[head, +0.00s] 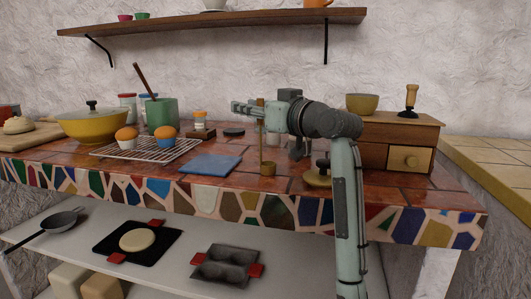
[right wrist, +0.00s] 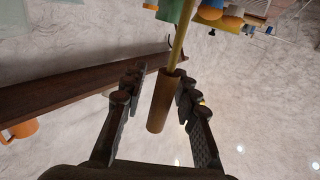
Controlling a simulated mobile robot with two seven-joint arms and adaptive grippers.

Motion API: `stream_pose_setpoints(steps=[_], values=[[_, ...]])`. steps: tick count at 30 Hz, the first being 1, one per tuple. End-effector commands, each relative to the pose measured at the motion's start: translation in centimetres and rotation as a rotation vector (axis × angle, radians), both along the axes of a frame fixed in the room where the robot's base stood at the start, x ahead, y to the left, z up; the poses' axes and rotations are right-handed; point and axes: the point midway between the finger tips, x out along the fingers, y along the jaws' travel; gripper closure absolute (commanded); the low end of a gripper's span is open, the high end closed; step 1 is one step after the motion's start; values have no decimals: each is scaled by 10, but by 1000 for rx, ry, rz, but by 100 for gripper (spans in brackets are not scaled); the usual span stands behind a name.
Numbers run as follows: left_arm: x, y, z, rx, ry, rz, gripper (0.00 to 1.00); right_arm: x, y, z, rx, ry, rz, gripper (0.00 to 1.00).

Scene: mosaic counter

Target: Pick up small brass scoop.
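The small brass scoop has a wooden handle (head: 260,102), a thin upright brass rod and a small round bowl (head: 268,168) low over the counter near its front edge. I cannot tell whether the bowl touches the counter. My right gripper (head: 243,107) reaches in from the right at handle height, its fingers pointing left. In the right wrist view the wooden handle (right wrist: 162,100) lies between the two fingers (right wrist: 160,82). It is close to the right-hand finger, with a narrow gap showing on the left. The scoop's bowl is out of that view. My left gripper is not in view.
Close by are a brass-coloured lidded pot (head: 318,178), a blue cloth (head: 212,164) and a wire rack (head: 150,150) with cupcakes. A wooden drawer box (head: 400,135) stands on the right. A green crock (head: 161,115) and yellow pot (head: 92,127) stand left; a wall shelf (head: 220,20) hangs above.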

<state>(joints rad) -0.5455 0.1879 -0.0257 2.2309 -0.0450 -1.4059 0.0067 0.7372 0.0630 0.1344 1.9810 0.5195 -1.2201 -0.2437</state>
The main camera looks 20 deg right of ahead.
Motion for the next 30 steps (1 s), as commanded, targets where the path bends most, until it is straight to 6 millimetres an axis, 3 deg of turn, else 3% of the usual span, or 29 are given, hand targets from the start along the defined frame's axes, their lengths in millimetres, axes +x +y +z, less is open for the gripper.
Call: stream_pose_setpoints(steps=[1,9,24,30], values=[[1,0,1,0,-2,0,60,0,0,0,0,0,0,70],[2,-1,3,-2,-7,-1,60,0,0,0,0,0,0,100],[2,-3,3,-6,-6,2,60,-1,0,1,-1,-1,0,100],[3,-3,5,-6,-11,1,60,-1,-1,15,-1,-5,-1,100]])
